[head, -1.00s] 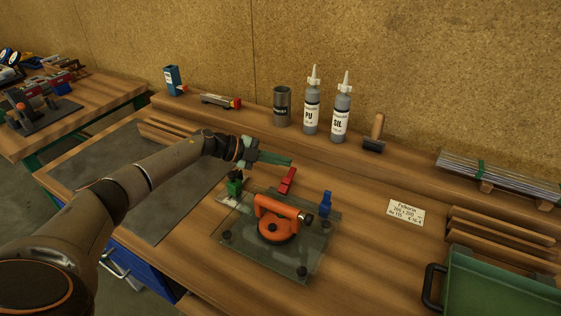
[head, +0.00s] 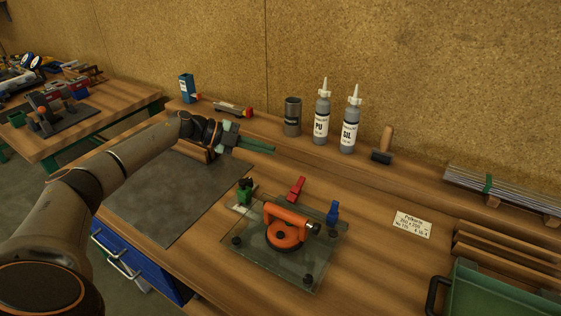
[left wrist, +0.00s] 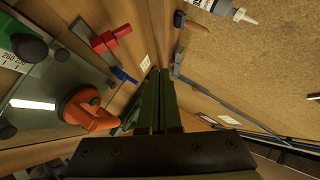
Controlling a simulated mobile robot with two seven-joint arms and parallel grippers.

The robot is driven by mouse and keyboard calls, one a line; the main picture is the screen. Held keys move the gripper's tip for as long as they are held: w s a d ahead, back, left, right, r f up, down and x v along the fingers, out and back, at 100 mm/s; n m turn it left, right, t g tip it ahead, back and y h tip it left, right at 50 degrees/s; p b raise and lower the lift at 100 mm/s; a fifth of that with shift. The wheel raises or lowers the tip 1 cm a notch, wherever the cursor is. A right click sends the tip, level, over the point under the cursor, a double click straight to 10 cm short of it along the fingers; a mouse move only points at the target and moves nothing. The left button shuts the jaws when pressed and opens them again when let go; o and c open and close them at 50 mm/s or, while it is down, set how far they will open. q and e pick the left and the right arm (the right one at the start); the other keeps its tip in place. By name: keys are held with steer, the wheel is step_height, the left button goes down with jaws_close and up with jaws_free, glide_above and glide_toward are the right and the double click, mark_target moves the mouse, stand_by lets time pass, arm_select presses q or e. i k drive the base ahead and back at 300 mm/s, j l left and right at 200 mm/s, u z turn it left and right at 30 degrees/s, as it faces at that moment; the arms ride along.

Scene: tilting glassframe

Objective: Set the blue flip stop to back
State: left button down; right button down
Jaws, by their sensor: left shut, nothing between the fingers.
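The blue flip stop (head: 333,213) stands upright at the back right corner of the glass plate (head: 252,262). It also shows in the left wrist view (left wrist: 123,75). The red flip stop (head: 296,188) is behind the plate and leans to the right; the green flip stop (head: 244,190) is at its back left corner. My left gripper (head: 272,149) is shut and empty, in the air behind and left of the red stop, well apart from the blue one. Its closed fingers show in the left wrist view (left wrist: 160,75). My right gripper is not in view.
An orange suction lifter (head: 286,236) sits on the glass. Behind, a ledge carries a dark can (head: 292,116), two bottles (head: 322,118) and a hammer-like tool (head: 384,147). A green case (head: 495,292) is at right. The bench between the stops and ledge is clear.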

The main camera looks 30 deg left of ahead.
mark_target(332, 215)
steer(key=k, duration=1)
